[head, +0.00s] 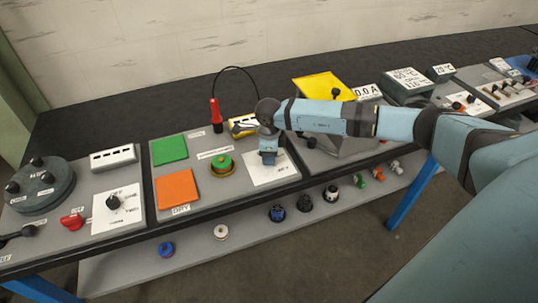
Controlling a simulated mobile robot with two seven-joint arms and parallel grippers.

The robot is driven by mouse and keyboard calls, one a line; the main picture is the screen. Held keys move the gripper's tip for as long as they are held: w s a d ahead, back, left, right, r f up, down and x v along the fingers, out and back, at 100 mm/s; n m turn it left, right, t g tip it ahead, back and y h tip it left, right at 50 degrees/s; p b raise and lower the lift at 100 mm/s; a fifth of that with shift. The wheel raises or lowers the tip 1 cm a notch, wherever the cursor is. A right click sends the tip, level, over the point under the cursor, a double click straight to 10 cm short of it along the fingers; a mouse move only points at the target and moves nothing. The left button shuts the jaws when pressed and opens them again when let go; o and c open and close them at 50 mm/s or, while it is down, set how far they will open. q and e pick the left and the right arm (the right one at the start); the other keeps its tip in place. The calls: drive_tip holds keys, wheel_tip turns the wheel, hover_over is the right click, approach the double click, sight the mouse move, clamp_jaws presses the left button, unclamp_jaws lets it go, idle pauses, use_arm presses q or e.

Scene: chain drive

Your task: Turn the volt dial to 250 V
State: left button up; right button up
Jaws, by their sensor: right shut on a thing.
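My right gripper (268,157) reaches in from the right and points down at a white dial card (284,172) on the grey middle panel. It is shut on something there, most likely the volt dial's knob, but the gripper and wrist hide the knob. The pointer and the voltage marks cannot be read. My left gripper is not in view.
Left of the gripper are a green button (222,165), a green square (170,150) and an orange square (177,188). A red probe (216,115) stands behind. A yellow plate (324,86) rises behind my forearm. Several connectors sit on the lower shelf (190,255).

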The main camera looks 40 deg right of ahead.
idle(0.5)
drive_tip(key=o, duration=0.9)
drive_tip(key=shift+o, duration=0.2)
drive_tip(key=shift+r, duration=0.1)
wheel_tip(320, 180, up, 14)
drive_tip(key=b, duration=0.1)
drive_tip(key=shift+b, duration=0.3)
